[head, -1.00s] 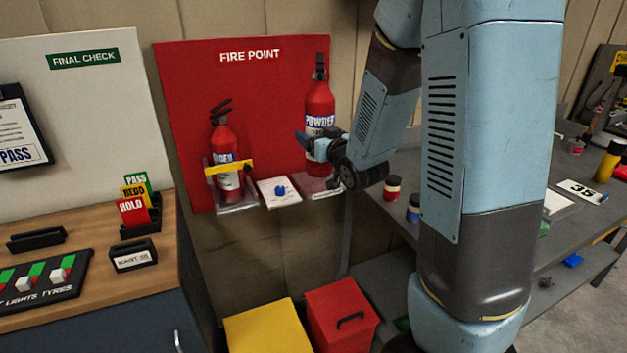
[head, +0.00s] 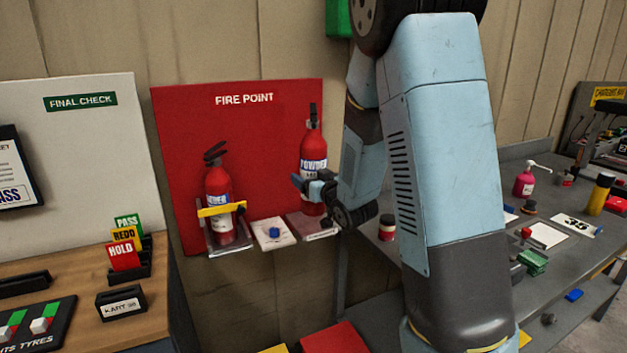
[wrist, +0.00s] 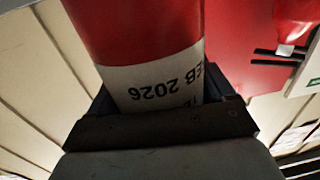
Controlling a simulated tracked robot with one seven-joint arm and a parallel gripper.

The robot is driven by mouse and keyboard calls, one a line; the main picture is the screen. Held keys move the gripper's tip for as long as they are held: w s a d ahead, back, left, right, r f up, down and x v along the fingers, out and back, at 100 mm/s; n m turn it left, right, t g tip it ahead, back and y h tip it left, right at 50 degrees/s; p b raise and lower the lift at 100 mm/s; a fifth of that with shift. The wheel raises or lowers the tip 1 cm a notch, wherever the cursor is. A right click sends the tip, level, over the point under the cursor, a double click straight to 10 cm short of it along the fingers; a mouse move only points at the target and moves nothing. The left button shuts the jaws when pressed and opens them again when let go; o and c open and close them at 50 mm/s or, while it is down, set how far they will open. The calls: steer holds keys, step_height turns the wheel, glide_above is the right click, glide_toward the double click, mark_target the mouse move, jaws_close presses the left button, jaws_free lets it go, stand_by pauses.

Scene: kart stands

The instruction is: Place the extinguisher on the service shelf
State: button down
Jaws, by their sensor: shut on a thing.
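My gripper (head: 314,188) is shut on a red extinguisher (head: 313,145) with a "POWDER" label, at the right side of the red fire point board. The extinguisher is upright. Its base is at or just above a small shelf (head: 319,234) with a pale label on its front edge; I cannot tell whether they touch. In the wrist view the red and white body (wrist: 150,75) fills the space between my jaws, with "FEB 2026" upside down. I cannot tell which ledge is called the service shelf.
A second extinguisher (head: 218,190) stands in a bracket behind a yellow strap (head: 220,210), at left. Between them a small white ledge (head: 272,240) holds a blue piece. A grey workbench (head: 490,215) with several items is at right, a wooden desk at left.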

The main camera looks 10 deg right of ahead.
steer(key=w+d+f, duration=0.2)
steer(key=w+f, duration=0.6)
steer(key=f, duration=0.2)
steer(key=shift+d+f, duration=0.2)
steer(key=shift+d, duration=0.2)
stand_by(0.4)
jaws_free()
steer(key=shift+s+f, duration=0.1)
